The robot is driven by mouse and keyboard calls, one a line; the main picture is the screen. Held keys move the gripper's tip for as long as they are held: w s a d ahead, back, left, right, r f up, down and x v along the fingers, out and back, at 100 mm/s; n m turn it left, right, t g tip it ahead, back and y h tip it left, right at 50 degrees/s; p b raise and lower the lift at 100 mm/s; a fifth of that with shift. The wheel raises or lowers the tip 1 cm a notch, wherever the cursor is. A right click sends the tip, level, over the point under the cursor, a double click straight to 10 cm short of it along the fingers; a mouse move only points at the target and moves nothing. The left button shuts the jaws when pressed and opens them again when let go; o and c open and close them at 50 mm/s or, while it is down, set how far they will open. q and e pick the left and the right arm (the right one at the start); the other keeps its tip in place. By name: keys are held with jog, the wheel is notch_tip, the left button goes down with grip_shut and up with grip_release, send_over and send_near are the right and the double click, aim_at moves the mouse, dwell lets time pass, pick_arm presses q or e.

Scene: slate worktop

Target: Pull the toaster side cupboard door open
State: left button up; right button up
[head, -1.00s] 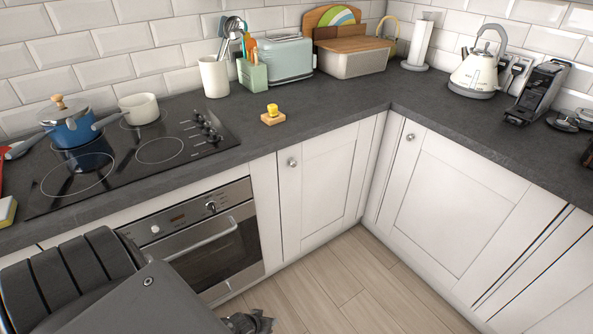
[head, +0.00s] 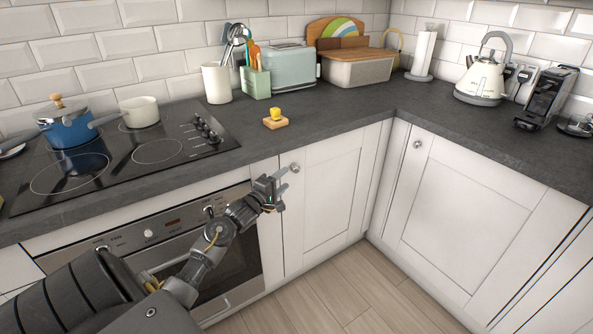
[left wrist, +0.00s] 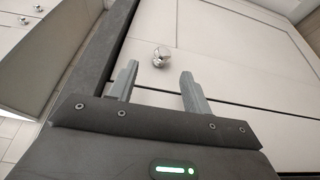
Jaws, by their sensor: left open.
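The toaster side cupboard door (head: 325,195) is a white panelled door below the worktop, beside the oven, and it looks closed. Its round metal knob (head: 294,168) is at the upper left of the door. My left gripper (head: 283,186) is open and empty just in front of the knob side of the door. In the left wrist view, the knob (left wrist: 160,57) shows just beyond and between the tips of my open left gripper (left wrist: 158,72). The fingers look apart from the knob. My right gripper is not in view.
The toaster (head: 288,68) stands on the slate worktop (head: 350,110) above the door. A small wooden block with a yellow top (head: 275,118) sits near the worktop edge. The oven (head: 180,250) is left of the door. Another cupboard door (head: 460,215) is at right. The floor in front is clear.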

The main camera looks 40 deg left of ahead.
aim_at(294, 171)
pick_arm(q)
jog(key=w, duration=0.7)
jog(key=shift+w+a+f+b, duration=0.1)
jog(key=shift+w+a+b, duration=0.1)
jog(key=shift+a+b, duration=0.2)
jog(key=shift+w, duration=0.7)
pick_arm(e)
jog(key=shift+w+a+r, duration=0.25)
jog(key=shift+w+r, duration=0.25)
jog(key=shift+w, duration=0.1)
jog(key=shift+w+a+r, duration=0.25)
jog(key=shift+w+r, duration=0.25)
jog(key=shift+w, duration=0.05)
pick_arm(q)
jog(key=shift+c, duration=0.4)
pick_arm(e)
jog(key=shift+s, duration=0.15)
pick_arm(q)
jog(key=c, duration=0.5)
grip_shut()
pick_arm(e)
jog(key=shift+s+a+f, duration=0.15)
